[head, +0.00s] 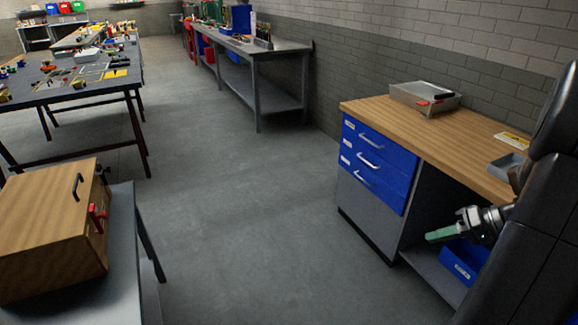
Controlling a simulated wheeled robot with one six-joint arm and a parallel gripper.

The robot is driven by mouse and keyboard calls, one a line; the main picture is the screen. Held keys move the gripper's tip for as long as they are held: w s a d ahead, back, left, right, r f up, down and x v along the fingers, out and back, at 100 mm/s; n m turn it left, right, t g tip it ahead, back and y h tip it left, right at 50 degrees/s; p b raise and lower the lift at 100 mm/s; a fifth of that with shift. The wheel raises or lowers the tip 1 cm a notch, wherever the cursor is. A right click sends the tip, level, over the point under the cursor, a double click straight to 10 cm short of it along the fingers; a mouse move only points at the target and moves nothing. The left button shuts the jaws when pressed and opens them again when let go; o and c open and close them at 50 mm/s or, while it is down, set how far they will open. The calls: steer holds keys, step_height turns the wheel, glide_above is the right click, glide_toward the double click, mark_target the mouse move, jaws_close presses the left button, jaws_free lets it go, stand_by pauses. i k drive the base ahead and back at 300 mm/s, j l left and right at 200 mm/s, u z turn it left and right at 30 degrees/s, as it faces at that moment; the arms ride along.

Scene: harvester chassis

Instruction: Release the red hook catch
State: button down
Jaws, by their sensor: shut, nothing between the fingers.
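A wooden box (40,235) stands on a grey table at the lower left. A red catch (97,218) sits on its right-hand side, and a black handle (77,186) is on its top. The catch is small here, and I cannot tell whether it is hooked. My gripper (432,236), with green fingers, is shut and empty at the lower right, in front of the desk.
The wooden-topped desk (400,125) with blue drawers (375,165) stands at the right, with a blue bin (460,265) below. A grey workbench (260,46) runs along the wall. A dark table (75,84) with several small parts is at the upper left. The floor between is clear.

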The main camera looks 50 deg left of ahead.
mark_target(104, 216)
steer(key=j+u, duration=0.1)
steer(key=u, duration=0.35)
steer(key=j+u, duration=0.1)
steer(key=u, duration=0.35)
steer(key=i+u, duration=0.15)
steer(key=u, duration=0.3)
steer(key=j+u, duration=0.1)
steer(key=u, duration=0.35)
steer(key=i+u, duration=0.15)
steer(key=u, duration=0.3)
steer(key=i+u, duration=0.3)
steer(key=i, duration=0.25)
steer(key=i+l+u, duration=0.15)
steer(key=i+u, duration=0.15)
steer(key=i, duration=0.2)
steer(key=i+l+u, duration=0.3)
steer(key=i, duration=0.2)
